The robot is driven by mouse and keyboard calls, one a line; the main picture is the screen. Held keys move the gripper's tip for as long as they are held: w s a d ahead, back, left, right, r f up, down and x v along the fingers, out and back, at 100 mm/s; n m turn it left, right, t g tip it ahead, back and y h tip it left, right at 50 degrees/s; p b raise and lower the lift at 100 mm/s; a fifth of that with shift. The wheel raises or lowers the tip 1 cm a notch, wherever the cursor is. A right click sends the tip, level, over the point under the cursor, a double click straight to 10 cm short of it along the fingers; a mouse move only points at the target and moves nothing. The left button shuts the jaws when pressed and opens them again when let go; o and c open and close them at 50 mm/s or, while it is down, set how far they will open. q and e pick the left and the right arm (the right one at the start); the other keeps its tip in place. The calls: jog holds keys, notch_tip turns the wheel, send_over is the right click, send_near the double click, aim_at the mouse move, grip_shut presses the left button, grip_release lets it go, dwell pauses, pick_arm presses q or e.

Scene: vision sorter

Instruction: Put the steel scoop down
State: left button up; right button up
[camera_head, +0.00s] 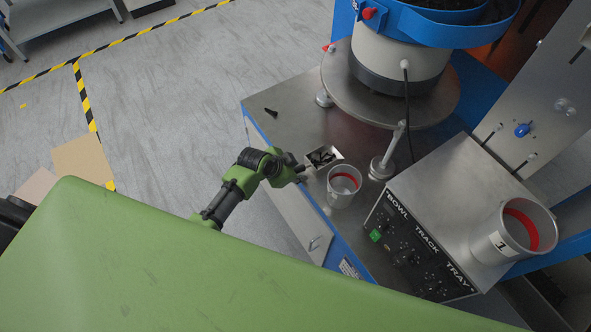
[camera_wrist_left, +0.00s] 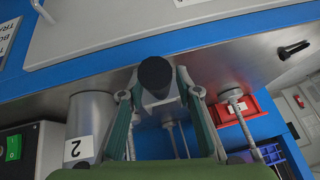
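The steel scoop (camera_head: 338,156) is a small metal pan with dark pieces in it, near the left edge of the steel table top. It also shows in the left wrist view (camera_wrist_left: 158,99), behind its black handle end (camera_wrist_left: 156,74). My left gripper (camera_head: 298,171) is at the handle, on the scoop's left. In the left wrist view its two fingers (camera_wrist_left: 158,88) stand on either side of the handle and appear closed on it. Whether the pan touches the table is hard to tell. My right gripper is not in view.
A control box (camera_head: 420,225) carries cup 1 (camera_head: 491,249). The feeder bowl (camera_head: 398,58) stands behind. A loose black part (camera_head: 271,112) lies on the bare steel table (camera_head: 300,120).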

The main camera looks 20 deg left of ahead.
pick_arm(q)
jog(key=shift+r, duration=0.3)
jog(key=v, duration=1.2)
